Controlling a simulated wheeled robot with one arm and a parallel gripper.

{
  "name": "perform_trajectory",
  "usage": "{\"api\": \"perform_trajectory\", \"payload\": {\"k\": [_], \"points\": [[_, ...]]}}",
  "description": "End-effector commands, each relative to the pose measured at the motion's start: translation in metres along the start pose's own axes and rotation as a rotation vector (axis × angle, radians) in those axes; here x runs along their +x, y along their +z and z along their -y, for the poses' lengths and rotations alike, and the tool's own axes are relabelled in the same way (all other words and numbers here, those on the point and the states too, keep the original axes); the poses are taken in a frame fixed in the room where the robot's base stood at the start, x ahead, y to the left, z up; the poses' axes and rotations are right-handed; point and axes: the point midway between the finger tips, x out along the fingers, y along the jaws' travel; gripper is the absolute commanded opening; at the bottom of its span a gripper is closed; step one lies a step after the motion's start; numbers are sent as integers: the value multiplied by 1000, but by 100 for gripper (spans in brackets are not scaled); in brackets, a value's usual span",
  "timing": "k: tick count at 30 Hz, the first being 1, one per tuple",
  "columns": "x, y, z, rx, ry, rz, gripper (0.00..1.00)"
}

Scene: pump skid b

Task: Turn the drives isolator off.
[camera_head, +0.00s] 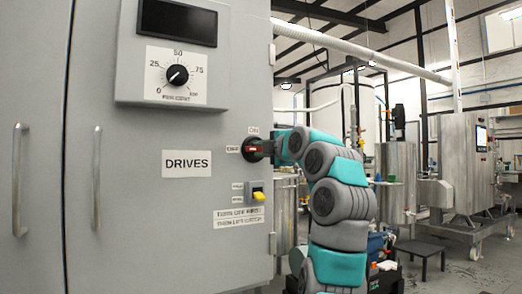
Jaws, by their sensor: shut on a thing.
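The drives isolator (250,149) is a round black rotary switch with a red part, on the right side of the grey cabinet door, above and right of the DRIVES label (187,163). My gripper (262,148) is at the isolator, reaching in from the right, and is shut on its handle. The fingers and much of the handle are small and partly hidden by my teal and grey arm, so the handle's exact angle is hard to tell. Small labels sit above and left of the switch.
A dial (178,75) and dark display (178,20) are on a panel above. A yellow-handled switch (258,193) sits just below the isolator. Two door handles (97,178) project at left. Tanks, a low dark table (420,250) and machinery stand behind at right.

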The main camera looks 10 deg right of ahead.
Motion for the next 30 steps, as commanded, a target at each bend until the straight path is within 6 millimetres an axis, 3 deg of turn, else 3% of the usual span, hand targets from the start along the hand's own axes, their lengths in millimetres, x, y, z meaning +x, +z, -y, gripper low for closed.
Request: {"api": "perform_trajectory", "payload": {"k": [3, 4, 12, 23, 30], "points": [[1, -1, 1, -1, -2, -3, 0], [1, -1, 1, -1, -2, -3, 22], [0, 0, 0, 0, -1, -1, 50], [-5, 0, 1, 0, 0, 0, 50], [-37, 1, 2, -1, 4, 2, 50]]}}
